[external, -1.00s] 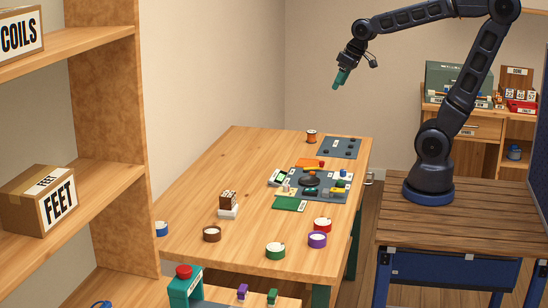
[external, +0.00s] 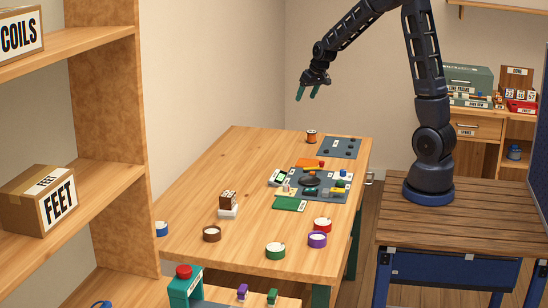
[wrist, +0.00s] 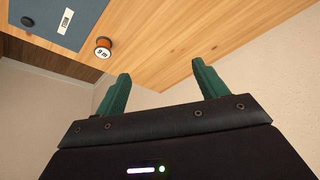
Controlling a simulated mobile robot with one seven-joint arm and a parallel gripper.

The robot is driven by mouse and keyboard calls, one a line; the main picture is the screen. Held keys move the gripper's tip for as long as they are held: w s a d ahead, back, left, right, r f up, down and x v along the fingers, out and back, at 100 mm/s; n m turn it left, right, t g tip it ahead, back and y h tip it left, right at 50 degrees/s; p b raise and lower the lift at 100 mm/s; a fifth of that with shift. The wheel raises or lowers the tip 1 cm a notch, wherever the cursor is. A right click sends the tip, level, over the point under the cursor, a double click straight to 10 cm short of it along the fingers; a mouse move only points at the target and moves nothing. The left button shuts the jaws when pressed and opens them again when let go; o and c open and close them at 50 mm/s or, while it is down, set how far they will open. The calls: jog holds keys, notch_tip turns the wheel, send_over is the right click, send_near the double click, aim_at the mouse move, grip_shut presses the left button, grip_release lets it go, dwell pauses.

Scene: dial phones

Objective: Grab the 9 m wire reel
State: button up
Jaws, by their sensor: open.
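The 9 m wire reel (external: 311,137) is a small orange-brown spool standing at the far end of the wooden table, beside a dark mat. In the wrist view the reel (wrist: 103,48) shows a white round face reading "9 m", up and left of the fingers. My gripper (external: 307,96) is open and empty, in the air above the far end of the table, over the reel's area and apart from it. Its two green fingers (wrist: 160,70) are spread in the wrist view, with nothing between them.
A dark mat (external: 340,147) lies right of the reel. Another mat with small parts (external: 320,186) is nearer. Red (external: 322,225), purple (external: 317,240), green (external: 275,251) and brown (external: 212,234) rolls stand at the near end. The table's left side is mostly clear.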

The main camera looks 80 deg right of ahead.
jog(key=d+f+m, duration=0.1)
jog(key=d+f, duration=0.6)
jog(key=d, duration=0.2)
jog(key=m+g+h, duration=0.1)
send_near(312, 132)
jog(key=shift+d+x, duration=0.2)
jog(key=shift+x, duration=1.5)
jog(key=shift+d+x, duration=0.2)
jog(key=shift+x, duration=1.45)
jog(key=x, duration=0.4)
jog(key=shift+s+a+f, duration=0.1)
jog(key=shift+a+f, duration=0.1)
jog(key=shift+a, duration=0.15)
jog(key=shift+d+f, duration=0.1)
jog(key=shift+f, duration=0.25)
jog(key=c, duration=1.1)
